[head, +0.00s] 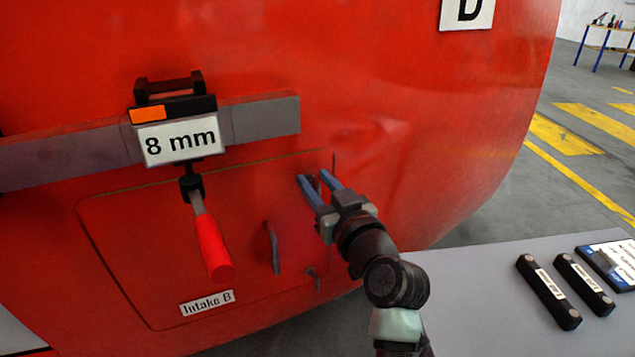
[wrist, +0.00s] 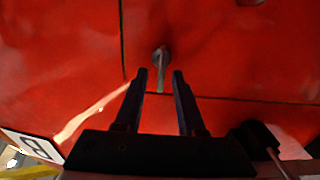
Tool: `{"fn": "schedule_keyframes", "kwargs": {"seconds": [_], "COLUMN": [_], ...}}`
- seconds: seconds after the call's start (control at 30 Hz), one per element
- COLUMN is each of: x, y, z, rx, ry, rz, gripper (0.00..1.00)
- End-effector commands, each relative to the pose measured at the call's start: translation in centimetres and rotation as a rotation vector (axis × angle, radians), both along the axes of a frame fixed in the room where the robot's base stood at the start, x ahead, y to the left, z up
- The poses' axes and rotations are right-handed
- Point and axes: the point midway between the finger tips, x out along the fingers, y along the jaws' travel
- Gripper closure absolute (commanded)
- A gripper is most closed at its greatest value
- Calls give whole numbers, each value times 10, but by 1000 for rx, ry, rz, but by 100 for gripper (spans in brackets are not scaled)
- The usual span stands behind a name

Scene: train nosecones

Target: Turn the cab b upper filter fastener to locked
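The intake panel (head: 165,255), labelled "Intake B", is outlined by a thin seam on the red train nose. Its upper fastener is at the panel's top right corner, largely hidden by my fingers in the head view. In the wrist view the fastener (wrist: 161,57) is a small grey round piece with a narrow tab pointing down the picture toward the seam. My gripper (head: 314,177) is open, with its blue fingers pointing at that corner. In the wrist view my gripper (wrist: 160,74) has one fingertip on each side of the tab, with gaps visible. Contact cannot be told.
A lower fastener (head: 313,274) and a panel handle (head: 273,248) sit below my gripper. A grey bar (head: 265,118) carries a clamp labelled "8 mm" (head: 181,141) with a red handle (head: 213,248). A grey table (head: 480,290) at right holds black bars (head: 547,291).

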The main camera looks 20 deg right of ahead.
Motion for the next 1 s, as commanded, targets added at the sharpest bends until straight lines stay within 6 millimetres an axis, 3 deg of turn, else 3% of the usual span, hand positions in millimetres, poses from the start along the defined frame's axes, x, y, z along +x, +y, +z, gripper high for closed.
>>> {"fn": "schedule_keyframes", "kwargs": {"seconds": [0.13,0.33,1.0], "x": [0,0,0], "y": [0,0,-1], "z": [0,0,1], "rx": [0,0,83], "ry": [0,0,3], "rz": [0,0,1], "gripper": [63,99,100]}}
